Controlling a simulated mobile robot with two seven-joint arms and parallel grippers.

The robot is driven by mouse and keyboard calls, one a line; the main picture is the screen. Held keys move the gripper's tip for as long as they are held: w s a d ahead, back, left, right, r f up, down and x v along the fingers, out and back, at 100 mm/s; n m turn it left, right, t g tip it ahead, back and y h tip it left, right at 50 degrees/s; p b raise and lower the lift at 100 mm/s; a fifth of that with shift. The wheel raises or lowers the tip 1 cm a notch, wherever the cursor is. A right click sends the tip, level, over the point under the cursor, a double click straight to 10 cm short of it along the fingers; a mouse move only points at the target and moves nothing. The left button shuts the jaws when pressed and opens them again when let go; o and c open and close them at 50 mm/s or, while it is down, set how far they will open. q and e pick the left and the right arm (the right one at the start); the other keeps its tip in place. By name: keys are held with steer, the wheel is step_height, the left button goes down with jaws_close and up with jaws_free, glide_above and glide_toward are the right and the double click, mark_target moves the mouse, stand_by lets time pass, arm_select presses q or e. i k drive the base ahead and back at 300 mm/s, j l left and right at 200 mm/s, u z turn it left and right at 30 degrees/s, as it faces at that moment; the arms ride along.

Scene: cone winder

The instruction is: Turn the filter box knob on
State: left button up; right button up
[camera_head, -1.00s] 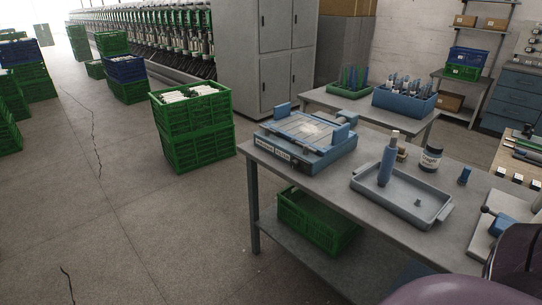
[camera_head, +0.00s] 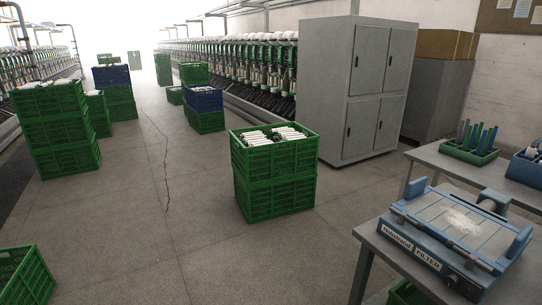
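Neither of my grippers is in view.
Stacked green crates with white cones (camera_head: 274,185) stand on the floor left of the bench. A grey cabinet (camera_head: 362,90) and the winding machine (camera_head: 250,70) are behind. A second table (camera_head: 440,160) holds a green tool tray (camera_head: 470,150).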

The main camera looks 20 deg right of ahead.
mark_target(452, 280)
steer(key=i+j+z, duration=0.1)
steer(key=i+z, duration=0.35)
steer(key=i+j+z, duration=0.25)
steer(key=i+z, duration=0.2)
steer(key=i+j+z, duration=0.15)
steer(key=z, duration=0.2)
steer(key=i+j+z, duration=0.15)
steer(key=z, duration=0.15)
steer(key=i+j+z, duration=0.15)
steer(key=z, duration=0.2)
steer(key=i+j+z, duration=0.2)
steer(key=z, duration=0.3)
steer(key=i+j+z, duration=0.1)
steer(key=j+z, duration=0.35)
steer(key=i+j+z, duration=0.1)
steer(key=z, duration=0.4)
steer(key=j+z, duration=0.5)
